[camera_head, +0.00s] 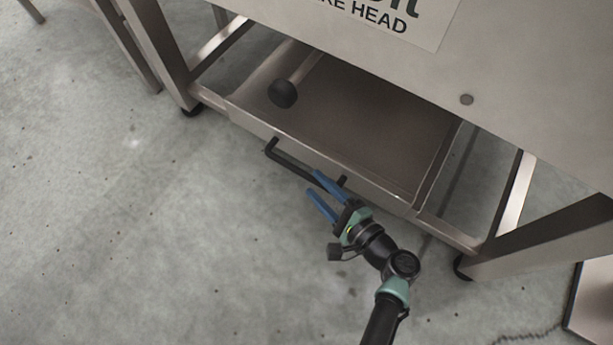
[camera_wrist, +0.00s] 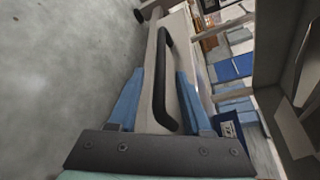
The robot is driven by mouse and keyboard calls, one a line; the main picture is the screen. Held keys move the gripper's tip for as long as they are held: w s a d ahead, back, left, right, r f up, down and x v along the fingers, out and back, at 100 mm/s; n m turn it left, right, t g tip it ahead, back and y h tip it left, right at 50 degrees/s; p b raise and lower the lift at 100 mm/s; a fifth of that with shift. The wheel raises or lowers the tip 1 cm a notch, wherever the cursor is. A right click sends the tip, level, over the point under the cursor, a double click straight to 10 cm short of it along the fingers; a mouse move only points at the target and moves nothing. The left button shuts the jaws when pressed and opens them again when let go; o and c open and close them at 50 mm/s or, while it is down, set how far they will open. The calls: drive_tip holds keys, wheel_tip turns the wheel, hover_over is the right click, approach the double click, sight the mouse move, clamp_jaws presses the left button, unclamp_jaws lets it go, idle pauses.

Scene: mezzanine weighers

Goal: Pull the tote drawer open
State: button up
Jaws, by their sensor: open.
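The tote drawer (camera_head: 375,128) is a shallow, open-topped metal tray low in the steel stand. Its front panel (camera_head: 370,185) carries a black bar handle (camera_head: 289,161). In the wrist view the handle (camera_wrist: 160,75) runs lengthwise between my two blue fingers. My gripper (camera_head: 314,182) is open, at the right end of the handle in the head view. I see no clear contact between fingers and bar. The handle's right part is partly hidden by a finger. How far out the drawer stands is hard to tell.
A dark round-headed object with a pale shaft (camera_head: 283,93) shows over the drawer's left part. The stand's top panel (camera_head: 480,60) overhangs it. A stand leg (camera_head: 545,238) is at right. Concrete floor (camera_head: 130,230) lies clear in front and left.

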sight(313, 182)
drive_tip(key=b+x, duration=0.2)
drive_tip(key=x, duration=0.2)
drive_tip(key=shift+w+a+f, duration=0.1)
drive_tip(key=shift+w+a, duration=0.1)
drive_tip(key=shift+w, duration=0.15)
clamp_jaws()
drive_tip(key=shift+d, duration=0.1)
idle(1.1)
